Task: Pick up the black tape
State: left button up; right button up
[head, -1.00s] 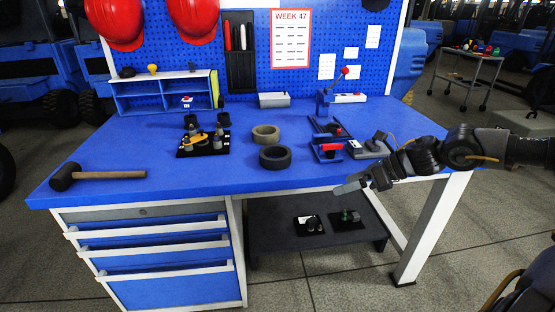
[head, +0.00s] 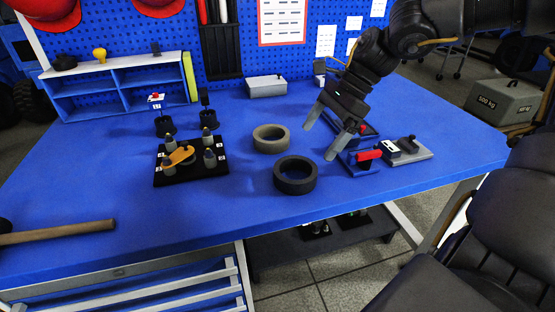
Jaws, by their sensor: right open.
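The black tape (head: 295,176) is a dark ring lying flat on the blue workbench, near the middle of the head view. A grey tape roll (head: 270,138) lies just behind it, to its left. My right gripper (head: 323,143) comes in from the upper right. Its two grey fingers are apart and empty, pointing down and to the left, above and to the right of the black tape. I cannot see it touching the tape. My left gripper is not in view.
A black fixture with pegs (head: 190,163) stands left of the tapes. A red-handled clamp device (head: 362,160) is close to the right of my right gripper. A hammer (head: 55,230) lies at the front left. The bench front between hammer and tape is clear.

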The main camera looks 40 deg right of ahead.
aim_at(296, 168)
jog(key=x, duration=0.4)
jog(key=shift+s+f+b, duration=0.1)
jog(key=shift+s+b, duration=0.05)
jog(key=shift+b, duration=0.15)
jog(key=shift+a+f, duration=0.35)
jog(key=shift+f, duration=0.05)
jog(key=x, duration=0.4)
jog(key=shift+a, duration=0.25)
jog(key=shift+w+a+f, duration=0.2)
jog(key=shift+w+f, duration=0.1)
jog(key=shift+a+f, duration=0.1)
jog(key=shift+f, duration=0.05)
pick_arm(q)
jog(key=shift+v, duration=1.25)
pick_arm(e)
jog(key=c, duration=0.6)
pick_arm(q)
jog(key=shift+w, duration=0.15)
